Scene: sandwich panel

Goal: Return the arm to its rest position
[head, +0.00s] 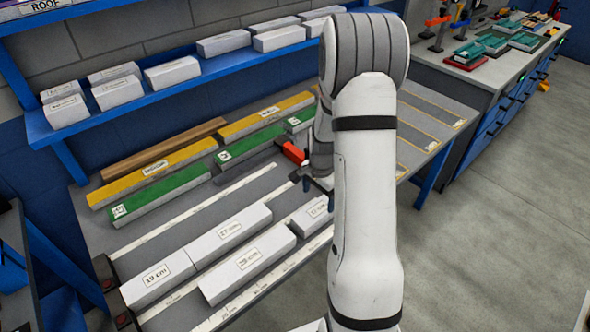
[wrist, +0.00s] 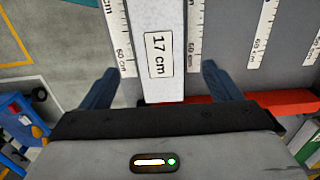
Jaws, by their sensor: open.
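My arm reaches over the workbench (head: 107,236) and hides part of it in the head view. My gripper (wrist: 160,88) is open in the wrist view, with one dark finger on each side of a white block labelled 17 cm (wrist: 157,90). I cannot tell the height of the fingers relative to the block. In the head view the gripper is partly hidden by my arm, and the 17 cm block (head: 315,213) shows below it, partly covered.
White blocks labelled 19 cm (head: 158,280), 27 cm (head: 229,236) and 25 cm (head: 248,262) lie on the bench. Yellow (head: 155,171) and green (head: 165,190) pieces lie behind. A blue shelf (head: 130,108) holds several white blocks. Open floor (head: 490,230) lies right.

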